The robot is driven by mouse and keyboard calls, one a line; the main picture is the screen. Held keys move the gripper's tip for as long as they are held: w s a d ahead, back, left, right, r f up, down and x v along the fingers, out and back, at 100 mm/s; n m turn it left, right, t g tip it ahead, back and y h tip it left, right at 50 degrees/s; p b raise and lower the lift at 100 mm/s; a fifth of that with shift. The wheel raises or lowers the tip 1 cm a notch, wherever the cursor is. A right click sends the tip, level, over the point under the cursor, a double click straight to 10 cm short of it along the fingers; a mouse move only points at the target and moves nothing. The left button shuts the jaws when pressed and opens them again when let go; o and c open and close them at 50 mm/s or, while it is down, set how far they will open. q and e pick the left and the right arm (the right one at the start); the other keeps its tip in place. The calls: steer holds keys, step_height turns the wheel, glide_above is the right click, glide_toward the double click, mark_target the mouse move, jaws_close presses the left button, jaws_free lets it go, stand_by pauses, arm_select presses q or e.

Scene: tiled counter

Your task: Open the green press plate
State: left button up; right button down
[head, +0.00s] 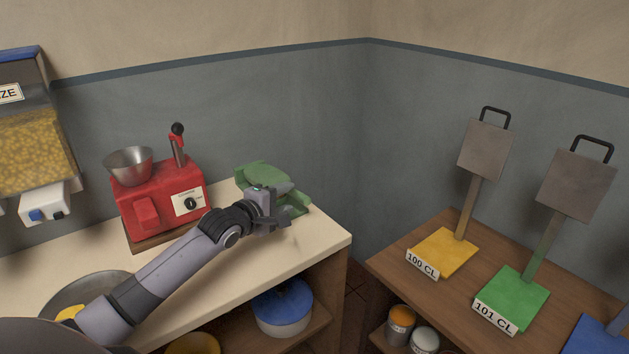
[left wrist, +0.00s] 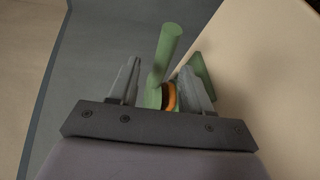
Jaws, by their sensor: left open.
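A green press (head: 262,177) stands on the pale counter, right of the red machine, with a rounded green plate tilted up at its back. My left arm reaches across the counter and its gripper (head: 276,212) is at the front of the press, hiding part of it. In the left wrist view, the open fingers (left wrist: 158,70) have a green bar-like handle (left wrist: 166,50) of the press between them. An orange ring (left wrist: 171,97) and another green part (left wrist: 202,72) show close by. I cannot tell whether the fingers touch the handle. My right gripper is out of view.
The red machine (head: 150,204) with a metal bowl (head: 129,164) and lever stands left of the press. A metal pan (head: 66,289) lies at the counter's left. A separate wooden table (head: 400,267) holds stands marked 100 CL and 101 CL. The counter's front right is clear.

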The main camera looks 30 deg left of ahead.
mark_target(295, 193)
arm_select(q)
steer(key=shift+x, duration=0.95)
steer(key=shift+b+x, duration=0.35)
steer(key=shift+x, duration=2.35)
steer(key=shift+d+r, duration=0.1)
jaws_close()
